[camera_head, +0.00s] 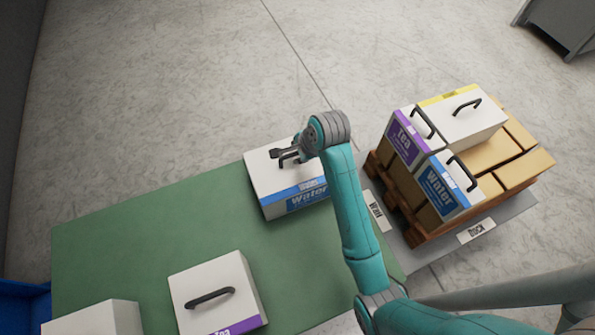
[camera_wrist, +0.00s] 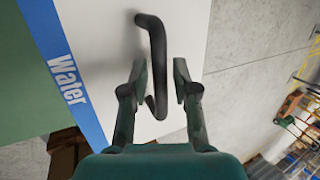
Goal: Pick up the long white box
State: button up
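A long white box (camera_head: 262,180) with a blue "Water" band stands at the far right edge of the green table. In the wrist view the box top (camera_wrist: 98,40) fills the upper middle, with a dark handle (camera_wrist: 156,38) on it. My gripper (camera_head: 279,155) is over this box at the handle. In the wrist view my gripper (camera_wrist: 159,75) is open, with one finger on each side of the handle. Gaps show between the fingers and the handle. My arm hides the box's right part in the head view.
A white "Tea" box (camera_head: 208,277) and another white box (camera_head: 98,320) stand on the green table (camera_head: 120,235) nearer the front. At right, a wooden pallet (camera_head: 402,215) holds brown cartons and white boxes with handles. Open floor lies beyond the table.

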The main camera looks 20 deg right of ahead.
grip_shut()
jog(key=shift+w+r, duration=0.1)
jog(key=shift+r, duration=0.1)
